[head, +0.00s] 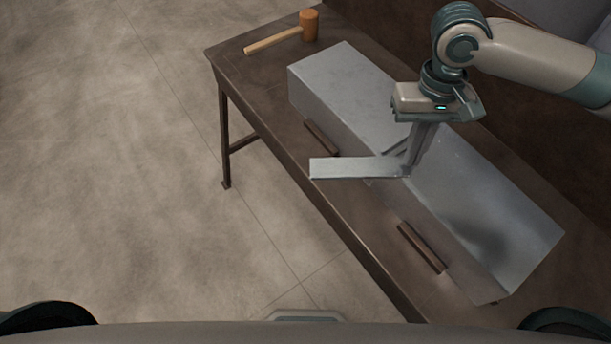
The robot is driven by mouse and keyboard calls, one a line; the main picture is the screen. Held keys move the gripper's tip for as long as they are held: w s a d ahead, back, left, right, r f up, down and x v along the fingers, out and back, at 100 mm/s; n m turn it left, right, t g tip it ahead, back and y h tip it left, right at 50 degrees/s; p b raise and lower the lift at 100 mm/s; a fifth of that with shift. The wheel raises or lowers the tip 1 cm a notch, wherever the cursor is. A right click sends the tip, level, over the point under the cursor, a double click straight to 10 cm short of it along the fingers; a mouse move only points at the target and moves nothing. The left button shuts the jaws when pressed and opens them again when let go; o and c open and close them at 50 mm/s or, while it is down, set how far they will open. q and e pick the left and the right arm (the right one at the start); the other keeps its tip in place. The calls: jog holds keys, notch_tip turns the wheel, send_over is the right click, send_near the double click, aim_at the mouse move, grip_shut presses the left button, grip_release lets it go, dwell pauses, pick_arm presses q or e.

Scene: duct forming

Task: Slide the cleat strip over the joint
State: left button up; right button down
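The cleat strip (350,168) is a pale grey, narrow metal piece. My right gripper (408,168) points down and appears shut on the strip's right end. The strip sticks out to the left from the fingers, across the near side of the grey sheet-metal duct (335,85). The duct lies lengthwise on the table, and its nearer part (510,230) continues toward the lower right. The joint between the parts is largely hidden behind the strip and my gripper. I cannot tell whether the strip touches the duct. My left gripper is not in view.
The brown table (245,65) has a wooden mallet (309,27) at its far left end. Two brown bars (422,248) (321,138) sit along the duct's near side. A brown panel (560,140) stands behind the table. The floor on the left is clear.

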aim_at(380, 172)
jog(key=a+n+p, duration=0.1)
jog(key=n, duration=0.2)
jog(key=shift+s+a, duration=0.15)
jog(key=shift+a, duration=0.05)
jog(key=n, duration=0.1)
jog(key=a+n, duration=0.1)
jog(key=n+p, duration=0.1)
jog(key=shift+s+a+n+h, duration=0.2)
jog(key=shift+a+n+h, duration=0.1)
jog(key=shift+h, duration=0.1)
jog(key=a+n, duration=0.1)
jog(key=n, duration=0.1)
jog(key=a+n+p, duration=0.1)
jog(key=n, duration=0.2)
jog(key=s+a+n+t+p, duration=0.1)
jog(key=n, duration=0.2)
jog(key=shift+a+f+h, duration=0.15)
jog(key=shift+a+h, duration=0.05)
jog(key=shift+h, duration=0.1)
jog(key=s+a+r+n+y+p, duration=0.1)
jog(key=s+a+n+p, duration=0.2)
jog(key=a+n, duration=0.4)
jog(key=s+a+r+n+t+y+p, duration=0.1)
jog(key=s+a+n+p, duration=0.2)
jog(key=n, duration=1.8)
jog(key=a, duration=0.4)
jog(key=shift+s+a+r+t+p, duration=0.2)
jog(key=shift+r+t+p, duration=0.1)
jog(key=shift+r+p, duration=0.1)
